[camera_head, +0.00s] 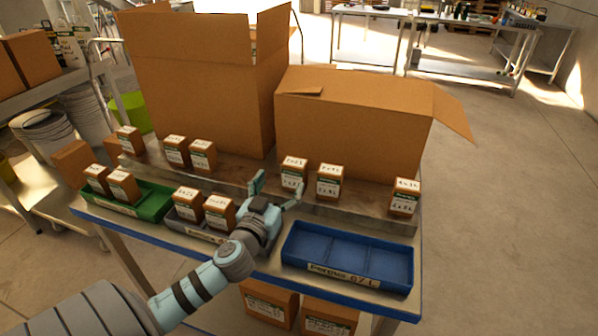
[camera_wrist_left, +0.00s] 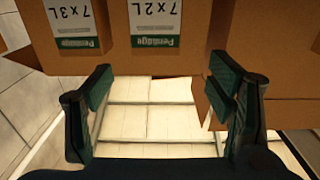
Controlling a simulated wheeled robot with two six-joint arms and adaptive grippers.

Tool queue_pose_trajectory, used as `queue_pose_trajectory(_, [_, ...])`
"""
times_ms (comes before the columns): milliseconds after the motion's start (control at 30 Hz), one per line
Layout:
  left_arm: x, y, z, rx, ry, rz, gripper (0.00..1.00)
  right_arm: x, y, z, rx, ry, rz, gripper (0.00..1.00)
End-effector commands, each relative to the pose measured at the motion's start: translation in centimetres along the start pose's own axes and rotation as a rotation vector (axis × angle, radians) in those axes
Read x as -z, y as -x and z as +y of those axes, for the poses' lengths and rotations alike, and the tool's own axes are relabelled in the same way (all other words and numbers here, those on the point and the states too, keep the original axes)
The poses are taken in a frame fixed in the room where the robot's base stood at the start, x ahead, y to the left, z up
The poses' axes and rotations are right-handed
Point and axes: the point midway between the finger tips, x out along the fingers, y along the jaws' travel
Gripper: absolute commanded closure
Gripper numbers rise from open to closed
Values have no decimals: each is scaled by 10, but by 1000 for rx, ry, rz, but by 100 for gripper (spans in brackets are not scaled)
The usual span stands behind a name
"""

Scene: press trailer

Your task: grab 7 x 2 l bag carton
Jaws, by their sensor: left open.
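The 7 x 2 L carton (camera_head: 292,176) is a small brown box with a white and green label, standing on the raised shelf in front of the big boxes. In the left wrist view the carton (camera_wrist_left: 157,30) appears upside down at top centre, its label reading 7 x 2 L. My left gripper (camera_head: 276,189) is open and empty at the shelf's front. In the left wrist view my left gripper's fingertips (camera_wrist_left: 162,88) are spread wide, the carton lying just beyond and between them. Contact cannot be told. My right gripper is not in view.
The 7 x 3 L carton (camera_wrist_left: 75,27) is close beside it, also seen in the head view (camera_head: 329,184). A blue bin (camera_head: 350,244) is empty; a green bin (camera_head: 150,207) and a grey bin (camera_head: 182,222) hold cartons. Large open boxes (camera_head: 355,125) stand behind.

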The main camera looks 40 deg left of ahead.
Motion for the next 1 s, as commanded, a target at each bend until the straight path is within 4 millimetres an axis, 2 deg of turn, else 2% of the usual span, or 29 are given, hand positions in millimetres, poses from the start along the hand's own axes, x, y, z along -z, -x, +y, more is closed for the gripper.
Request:
queue_pose_trajectory(33, [3,-11,-1,4,0,2,25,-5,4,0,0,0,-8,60])
queue_pose_trajectory(167, [2,-33,-1,4,0,1,25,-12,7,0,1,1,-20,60])
queue_pose_trajectory(367, [2,-53,2,2,2,0,25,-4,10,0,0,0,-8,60])
queue_pose_trajectory(600, [1,-95,9,-1,0,1,25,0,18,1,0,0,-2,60])
queue_pose_trajectory(833, [0,-99,9,-3,-1,0,25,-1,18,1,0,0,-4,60])
queue_pose_trajectory(1000, [0,-98,10,-3,-1,0,52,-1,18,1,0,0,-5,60])
